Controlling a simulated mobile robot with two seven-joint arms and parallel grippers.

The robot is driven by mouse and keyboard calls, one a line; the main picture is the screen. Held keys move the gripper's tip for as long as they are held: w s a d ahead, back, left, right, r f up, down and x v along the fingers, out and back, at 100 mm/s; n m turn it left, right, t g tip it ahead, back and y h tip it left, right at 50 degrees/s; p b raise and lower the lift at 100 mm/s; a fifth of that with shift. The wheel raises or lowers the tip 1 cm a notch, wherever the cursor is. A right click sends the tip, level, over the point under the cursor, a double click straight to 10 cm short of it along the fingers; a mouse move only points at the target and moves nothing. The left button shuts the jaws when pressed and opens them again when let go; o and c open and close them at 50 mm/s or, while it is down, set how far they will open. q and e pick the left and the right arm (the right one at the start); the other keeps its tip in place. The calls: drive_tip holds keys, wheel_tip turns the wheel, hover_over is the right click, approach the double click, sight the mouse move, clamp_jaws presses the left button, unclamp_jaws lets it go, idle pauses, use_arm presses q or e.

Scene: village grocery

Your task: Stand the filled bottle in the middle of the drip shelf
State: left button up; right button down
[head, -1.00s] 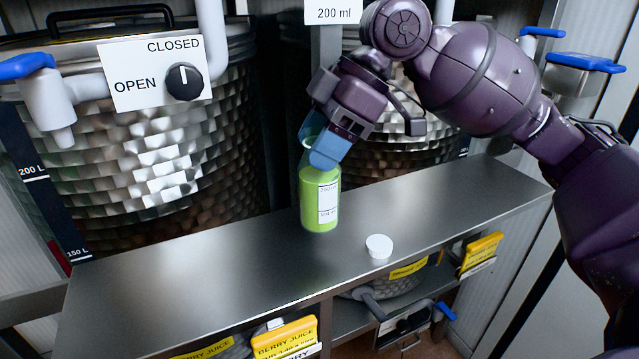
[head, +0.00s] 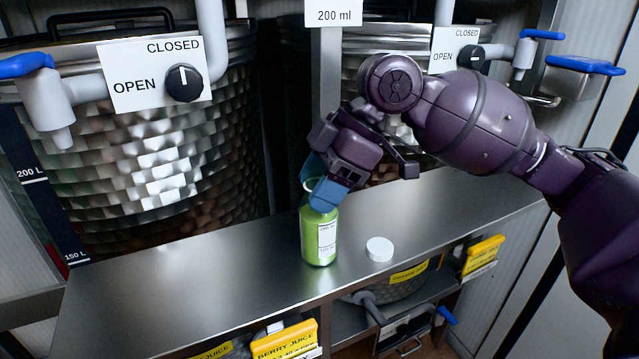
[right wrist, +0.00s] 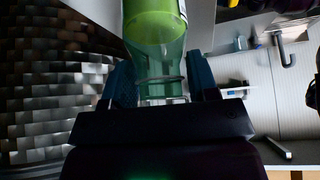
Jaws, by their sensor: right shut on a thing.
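The filled bottle (head: 318,240) holds green liquid and has a white label. It is upright in the head view, at or just above the steel drip shelf (head: 190,272), near its middle. I cannot tell whether its base touches the shelf. My right gripper (head: 322,190) is shut on the bottle's neck from above, with blue fingertips on both sides. In the right wrist view, the bottle (right wrist: 155,30) sits between the two fingers (right wrist: 160,90). My left gripper is not in view.
A white cap (head: 379,249) lies on the shelf just right of the bottle. Dimpled steel tanks (head: 150,150) stand behind the shelf. A "200 ml" sign (head: 333,14) hangs on a post. Yellow-tagged containers (head: 285,338) sit below. The shelf's left part is clear.

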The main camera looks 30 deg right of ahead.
drive_tip(key=c, duration=0.6)
unclamp_jaws()
drive_tip(key=shift+f, duration=0.1)
drive_tip(key=shift+c, duration=0.2)
drive_tip(key=shift+o, duration=1.3)
drive_tip(key=v, duration=1.2)
drive_tip(key=shift+w, duration=0.1)
